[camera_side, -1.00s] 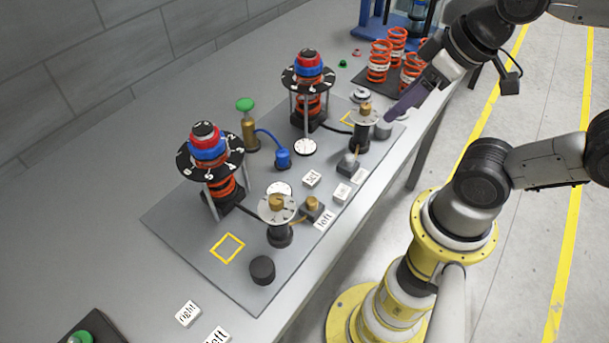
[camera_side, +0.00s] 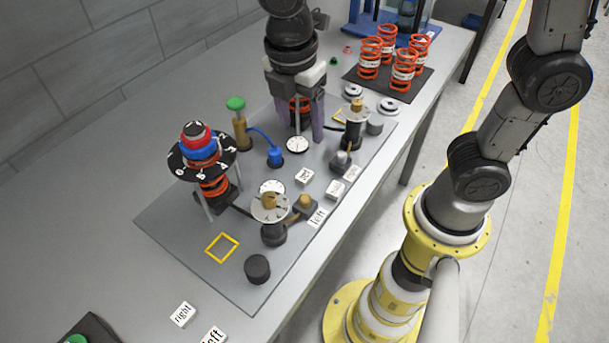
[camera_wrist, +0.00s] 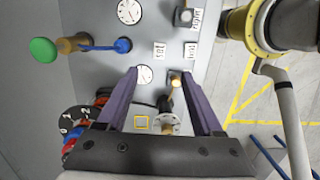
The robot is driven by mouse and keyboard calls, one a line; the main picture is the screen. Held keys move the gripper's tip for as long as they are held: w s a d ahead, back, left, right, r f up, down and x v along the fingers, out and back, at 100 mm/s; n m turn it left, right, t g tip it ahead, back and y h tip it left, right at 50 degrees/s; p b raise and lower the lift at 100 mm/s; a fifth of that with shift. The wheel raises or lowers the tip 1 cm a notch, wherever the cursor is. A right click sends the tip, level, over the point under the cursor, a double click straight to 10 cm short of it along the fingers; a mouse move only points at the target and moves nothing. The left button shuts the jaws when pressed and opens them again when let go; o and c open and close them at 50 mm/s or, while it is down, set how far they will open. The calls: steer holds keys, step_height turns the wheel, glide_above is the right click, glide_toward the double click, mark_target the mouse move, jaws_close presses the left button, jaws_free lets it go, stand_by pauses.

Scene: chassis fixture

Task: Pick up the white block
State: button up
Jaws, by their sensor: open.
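Several small white blocks with black lettering lie about, so I cannot tell which one is meant. One reading "set" (camera_side: 304,176) lies on the grey plate near its middle, with others to its right (camera_side: 336,190) and (camera_side: 351,173). The block reading "set" also shows in the wrist view (camera_wrist: 158,50), just beyond my fingertips, with another white block (camera_wrist: 190,52) to its right. My gripper (camera_side: 299,130) is open and points down over the plate's rear part, behind these blocks. In the wrist view, its purple fingers (camera_wrist: 159,72) are apart with no block held between them.
A post with a numbered black disc (camera_side: 201,160) stands on the left of the plate. A green-topped brass post (camera_side: 239,122) and a blue fitting (camera_side: 275,157) stand near my gripper. Orange springs (camera_side: 387,60) stand behind right. Front-left table holds more white blocks (camera_side: 183,314).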

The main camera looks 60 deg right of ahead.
glide_above(304, 175)
step_height(304, 175, down, 7)
steer(key=shift+s+a+f, duration=0.1)
steer(key=shift+f, duration=3.05)
jaws_close()
